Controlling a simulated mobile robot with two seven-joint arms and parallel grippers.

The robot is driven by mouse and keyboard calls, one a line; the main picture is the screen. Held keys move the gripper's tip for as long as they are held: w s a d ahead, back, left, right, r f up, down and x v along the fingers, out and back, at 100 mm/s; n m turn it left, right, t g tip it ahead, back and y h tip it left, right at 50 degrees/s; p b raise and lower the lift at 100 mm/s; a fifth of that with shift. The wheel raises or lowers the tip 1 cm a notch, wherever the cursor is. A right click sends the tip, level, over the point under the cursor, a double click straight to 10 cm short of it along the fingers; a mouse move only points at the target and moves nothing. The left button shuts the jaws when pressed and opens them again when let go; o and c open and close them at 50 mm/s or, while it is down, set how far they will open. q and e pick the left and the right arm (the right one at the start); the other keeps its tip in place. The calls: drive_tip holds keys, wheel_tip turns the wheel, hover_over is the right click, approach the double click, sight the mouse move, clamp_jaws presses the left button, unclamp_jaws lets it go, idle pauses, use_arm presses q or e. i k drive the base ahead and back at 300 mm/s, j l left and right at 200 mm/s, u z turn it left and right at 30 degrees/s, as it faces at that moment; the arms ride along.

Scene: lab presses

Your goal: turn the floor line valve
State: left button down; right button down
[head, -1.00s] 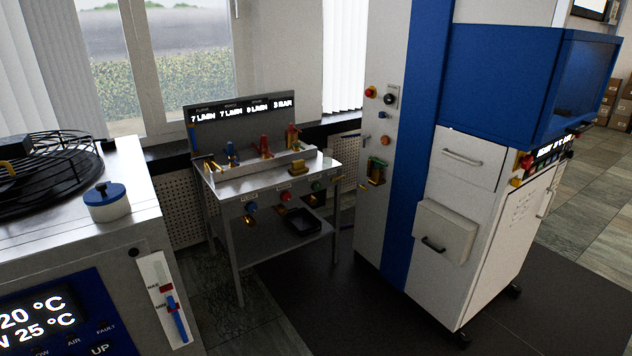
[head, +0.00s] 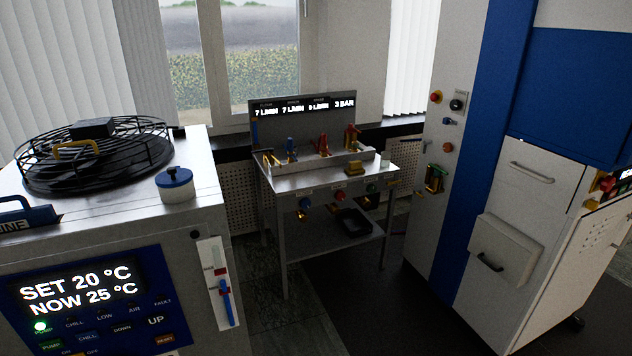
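A steel bench (head: 290,183) stands in the middle of the head view, with a row of valves on it. A blue-handled valve (head: 291,149), a red-handled valve (head: 323,145) and a red and brass fitting (head: 351,136) stand along its back. The labels are too small to read, so I cannot tell which is the floor line valve. Neither of my grippers is in view.
A chiller cabinet (head: 110,232) with a fan on top stands at the left, reading SET 20 °C, NOW 25 °C. A white and blue press (head: 430,225) stands at the right. Dark floor (head: 345,300) between them is clear. The bench display (head: 303,106) shows flow figures and 3 BAR.

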sight(305, 203)
drive_tip(key=i+l+u, duration=0.1)
drive_tip(key=i+l, duration=0.7)
drive_tip(key=i+l+u, duration=0.1)
drive_tip(key=i+l, duration=0.8)
drive_tip(key=i+l+u, duration=0.1)
drive_tip(key=i+l, duration=0.65)
drive_tip(key=l, duration=0.2)
